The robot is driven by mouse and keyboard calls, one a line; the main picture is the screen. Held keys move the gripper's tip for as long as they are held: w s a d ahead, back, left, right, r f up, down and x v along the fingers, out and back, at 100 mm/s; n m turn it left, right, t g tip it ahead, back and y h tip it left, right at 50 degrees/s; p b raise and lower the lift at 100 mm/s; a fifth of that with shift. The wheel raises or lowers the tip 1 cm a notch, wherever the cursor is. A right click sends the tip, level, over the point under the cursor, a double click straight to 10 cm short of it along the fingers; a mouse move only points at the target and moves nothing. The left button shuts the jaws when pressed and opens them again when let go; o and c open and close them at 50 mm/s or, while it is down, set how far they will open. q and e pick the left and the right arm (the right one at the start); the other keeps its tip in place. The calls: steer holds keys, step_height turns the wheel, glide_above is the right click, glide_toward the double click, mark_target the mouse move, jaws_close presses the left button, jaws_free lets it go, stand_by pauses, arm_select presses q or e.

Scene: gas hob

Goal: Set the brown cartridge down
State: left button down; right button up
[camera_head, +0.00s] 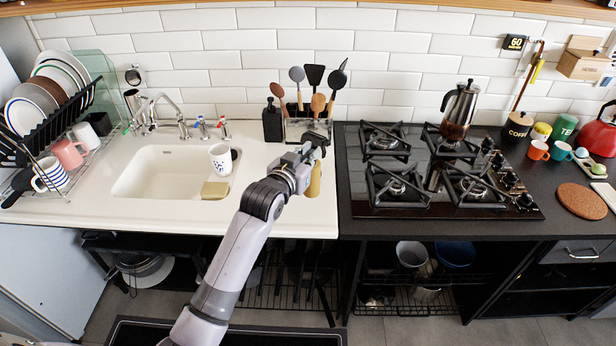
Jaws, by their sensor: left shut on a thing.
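The brown cartridge (314,182) is a tan upright cylinder near the right end of the white counter, just left of the black hob. My left gripper (317,156) is shut on it from above, and the gripper hides its top. I cannot tell whether its base touches the counter. My right gripper is not in view.
A utensil holder (306,128) and a black soap bottle (272,122) stand behind the gripper. The sink (160,175) with a white mug (221,158) is to the left. Bare counter (285,215) lies in front.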

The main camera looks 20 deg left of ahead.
arm_select(q)
glide_above(309, 197)
steer(key=f, duration=0.7)
steer(key=shift+w+a+f, duration=0.1)
steer(key=shift+w+f, duration=0.1)
steer(key=shift+w, duration=0.15)
steer(key=c, duration=1.7)
jaws_free()
steer(key=shift+f, duration=0.1)
steer(key=shift+o, duration=0.2)
steer(key=shift+s, duration=0.15)
steer(key=v, duration=1.1)
steer(key=shift+s+r+b, duration=0.25)
steer(key=shift+s+b, duration=0.1)
steer(key=shift+a+f, duration=0.1)
